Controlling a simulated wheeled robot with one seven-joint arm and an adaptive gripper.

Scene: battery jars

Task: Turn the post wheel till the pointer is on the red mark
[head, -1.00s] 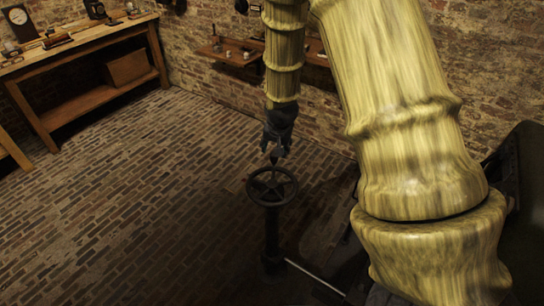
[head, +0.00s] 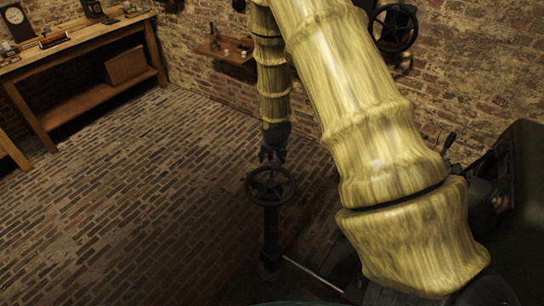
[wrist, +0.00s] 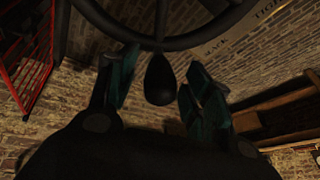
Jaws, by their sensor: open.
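The dark post wheel (head: 271,186) sits flat on top of its post (head: 271,232) on the brick floor in the head view. My gripper (head: 272,154) points down above the wheel's far rim. In the wrist view, the wheel's rim and spokes (wrist: 185,41) cross the top. A dark egg-shaped knob (wrist: 160,80) on the wheel stands between the fingers of my gripper (wrist: 160,88). The fingers are open, with a gap visible on each side of the knob. I cannot make out the pointer or the red mark in either view.
A wooden bench (head: 75,44) stands at the far left. A small shelf (head: 226,50) and another handwheel (head: 393,27) are on the brick wall. A pale rod (head: 312,274) runs low from the post's foot. The wrist view shows a board lettered TIGHT (wrist: 271,9). Floor left of the post is clear.

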